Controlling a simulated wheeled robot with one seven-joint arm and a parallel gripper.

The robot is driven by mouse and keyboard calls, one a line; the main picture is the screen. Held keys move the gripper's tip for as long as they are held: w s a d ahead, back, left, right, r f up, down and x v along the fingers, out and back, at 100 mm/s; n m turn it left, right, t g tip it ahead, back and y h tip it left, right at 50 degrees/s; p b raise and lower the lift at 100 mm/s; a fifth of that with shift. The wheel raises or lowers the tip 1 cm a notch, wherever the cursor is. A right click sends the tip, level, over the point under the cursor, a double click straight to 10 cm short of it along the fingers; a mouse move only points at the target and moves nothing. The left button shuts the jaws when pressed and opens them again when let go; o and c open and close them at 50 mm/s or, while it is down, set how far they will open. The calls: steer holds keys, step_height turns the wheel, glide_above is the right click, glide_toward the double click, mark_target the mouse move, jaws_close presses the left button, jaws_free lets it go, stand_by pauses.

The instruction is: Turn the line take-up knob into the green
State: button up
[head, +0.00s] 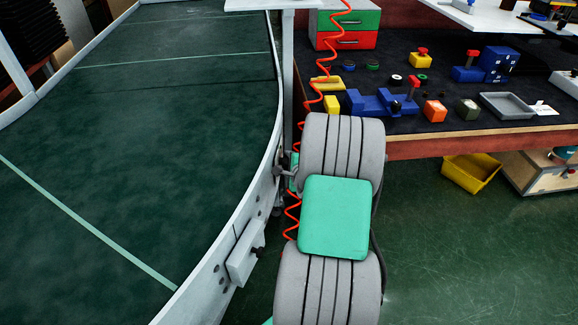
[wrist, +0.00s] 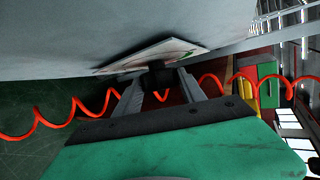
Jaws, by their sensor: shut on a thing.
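In the wrist view, my gripper (wrist: 162,80) is shut on the dark line take-up knob (wrist: 158,72). The knob sits in front of a pale dial plate (wrist: 125,63) on the conveyor's side wall. The plate is seen nearly edge-on, with a bit of green and thin red marks near its right end. The knob's pointer cannot be made out, so its setting cannot be told. In the head view, my gripper (head: 283,172) is at the outer side of the curved conveyor (head: 232,238), partly hidden by my arm. The knob and plate are not clear there.
A coiled red hose (head: 309,92) hangs beside my arm and crosses behind my fingers in the wrist view. A grey box (head: 245,254) juts from the conveyor side. A workbench (head: 440,147) with several parts stands right; a yellow bin (head: 470,173) is below.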

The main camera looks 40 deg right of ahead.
steer(key=o, duration=1.4)
steer(key=shift+c, duration=0.2)
steer(key=p+v, duration=0.1)
steer(key=v, duration=0.7)
